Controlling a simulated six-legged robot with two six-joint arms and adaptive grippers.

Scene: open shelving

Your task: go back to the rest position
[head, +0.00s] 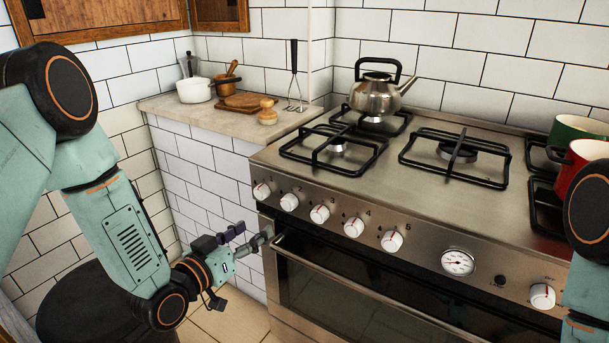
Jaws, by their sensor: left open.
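My left gripper (252,238) is open and empty. Its fingers point right, in front of the left front corner of the stove (440,222), below the knobs and near the end of the oven handle (370,296). I cannot tell whether a finger touches the stove. My left arm comes in from the left and bends down to the gripper. Part of my right arm shows at the right edge; its gripper is out of the picture.
A steel kettle (377,97) stands on the back left burner. A red pot (585,175) and a green pot (577,130) stand at the right. The counter (155,102) holds a white pot (195,90) and a wooden board (243,101). A dark round object (85,305) is at lower left.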

